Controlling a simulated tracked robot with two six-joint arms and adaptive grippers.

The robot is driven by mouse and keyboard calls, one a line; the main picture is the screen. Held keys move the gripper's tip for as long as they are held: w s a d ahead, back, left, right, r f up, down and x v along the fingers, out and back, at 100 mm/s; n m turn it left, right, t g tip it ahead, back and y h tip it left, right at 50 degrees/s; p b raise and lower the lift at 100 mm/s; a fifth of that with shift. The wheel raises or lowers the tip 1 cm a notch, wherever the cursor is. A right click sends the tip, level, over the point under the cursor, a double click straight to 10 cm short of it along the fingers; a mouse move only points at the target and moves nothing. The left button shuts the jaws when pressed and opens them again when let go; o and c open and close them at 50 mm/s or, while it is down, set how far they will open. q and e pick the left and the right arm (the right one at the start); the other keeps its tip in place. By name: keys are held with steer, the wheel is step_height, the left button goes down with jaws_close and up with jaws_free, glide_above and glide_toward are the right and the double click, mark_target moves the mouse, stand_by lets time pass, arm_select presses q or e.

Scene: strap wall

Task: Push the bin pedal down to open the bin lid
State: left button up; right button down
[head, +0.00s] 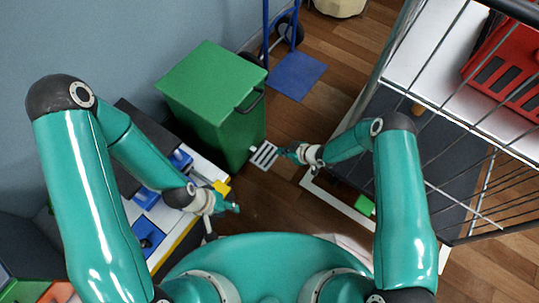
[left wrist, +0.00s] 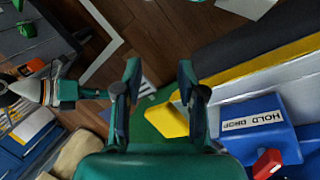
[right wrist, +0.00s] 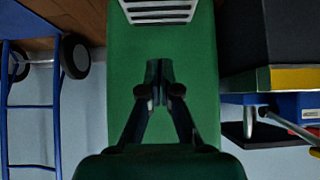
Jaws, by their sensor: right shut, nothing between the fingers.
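The green bin (head: 215,125) stands against the wall, its flat green lid (head: 210,80) closed. The striped pedal (head: 264,155) sticks out low at its front; it also shows at the top of the right wrist view (right wrist: 160,11). My right gripper (head: 284,152) is shut and empty beside the pedal's outer end; I cannot tell whether it touches. In the right wrist view its closed fingertips (right wrist: 158,72) show against the bin's green front. My left gripper (head: 232,207) is open and empty, nearer to me than the bin; its parted fingers (left wrist: 160,75) show in the left wrist view.
A low bench with blue parts (head: 150,195) and a yellow edge stands left of the bin. A wire cage (head: 440,120) with a red crate (head: 505,65) is at the right. A blue hand truck (head: 298,75) stands behind. Wooden floor lies open between bin and cage.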

steer(key=b, duration=0.4)
glide_above(265, 155)
steer(key=s+d, duration=0.1)
steer(key=d, duration=0.1)
steer(key=f, duration=0.6)
steer(key=shift+s+f, duration=0.2)
steer(key=shift+f, duration=0.1)
step_height(265, 155, down, 2)
steer(key=shift+f, duration=0.15)
steer(key=shift+f+b, duration=0.45)
steer(key=shift+f, duration=0.1)
